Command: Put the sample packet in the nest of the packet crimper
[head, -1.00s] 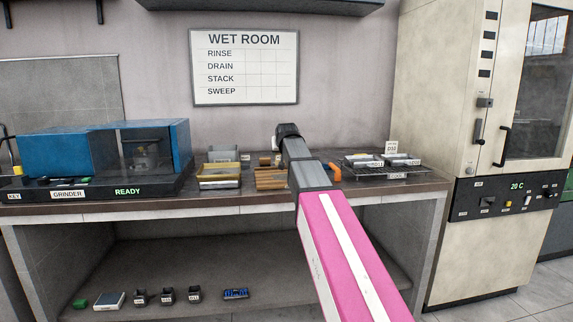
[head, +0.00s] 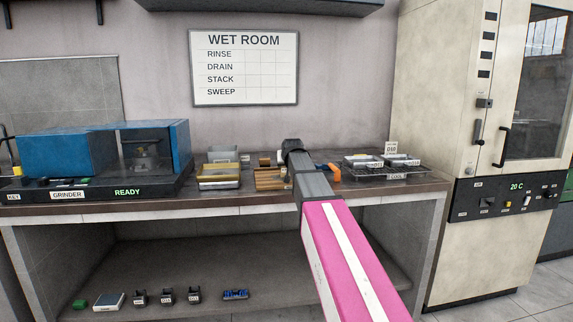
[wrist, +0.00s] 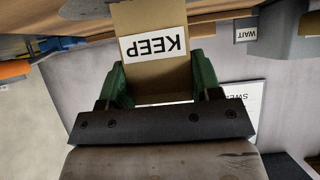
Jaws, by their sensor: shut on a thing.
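In the wrist view my gripper (wrist: 160,76) has its green fingers shut on the sample packet (wrist: 175,82), a flat brown packet. Its white label reads KEEP and appears upside down. The packet's far end runs out at the top of the picture. In the head view my own arm hides the fingers and the packet above the bench. An orange part (head: 334,173) shows just right of my arm; it may belong to the packet crimper, but I cannot tell. The crimper's nest is not clearly visible in either view.
A wooden rack (head: 268,180) and a yellow-rimmed tray (head: 219,183) stand left of my arm. A wire rack (head: 402,175) with several small trays is at right. The grinder (head: 90,150) fills the left. A grey container labelled WAIT (wrist: 288,35) shows in the wrist view.

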